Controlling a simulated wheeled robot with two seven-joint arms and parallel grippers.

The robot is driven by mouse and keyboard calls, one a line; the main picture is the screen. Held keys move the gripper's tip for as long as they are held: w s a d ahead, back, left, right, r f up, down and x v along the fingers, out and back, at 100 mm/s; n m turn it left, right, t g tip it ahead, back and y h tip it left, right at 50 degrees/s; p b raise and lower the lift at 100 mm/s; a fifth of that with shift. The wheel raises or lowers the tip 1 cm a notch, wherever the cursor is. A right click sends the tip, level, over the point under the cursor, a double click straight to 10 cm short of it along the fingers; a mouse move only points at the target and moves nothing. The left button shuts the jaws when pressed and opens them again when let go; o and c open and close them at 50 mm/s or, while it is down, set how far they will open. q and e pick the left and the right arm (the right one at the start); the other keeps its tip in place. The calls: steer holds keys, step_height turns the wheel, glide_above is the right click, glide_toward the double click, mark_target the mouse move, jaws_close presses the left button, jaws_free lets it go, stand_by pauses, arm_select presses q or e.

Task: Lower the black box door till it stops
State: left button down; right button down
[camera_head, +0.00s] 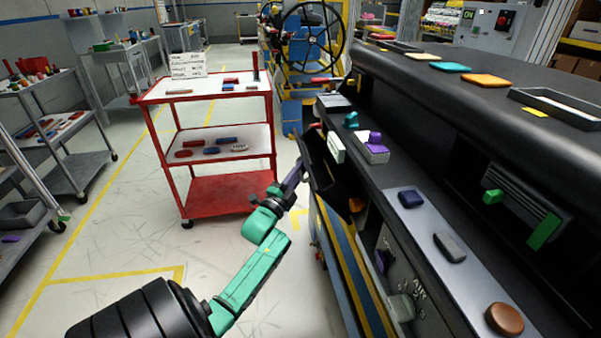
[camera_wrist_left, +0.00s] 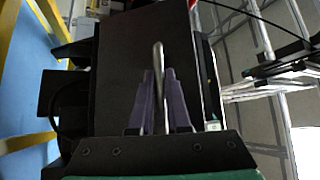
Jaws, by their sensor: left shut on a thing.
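The black box door (camera_head: 322,172) is a dark panel on the near left end of the dashboard module in the head view. It stands tilted outward from the dashboard, partly open. In the left wrist view the door (camera_wrist_left: 121,65) fills the middle as a flat black panel. My left gripper (camera_head: 298,172) is at the door's outer face. Its purple fingers (camera_wrist_left: 159,88) are shut on a grey metal handle (camera_wrist_left: 158,60) in front of the panel. The door's hinge is hard to make out. My right gripper is not in view.
The dashboard (camera_head: 462,120) fills the right, with coloured buttons and small blocks on its ledge. A red cart (camera_head: 218,192) with small parts stands beyond my left arm. Grey shelves (camera_head: 60,130) line the left. The floor left of the door is open.

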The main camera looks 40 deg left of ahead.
arm_select(q)
steer(key=c, duration=0.9)
jaws_free()
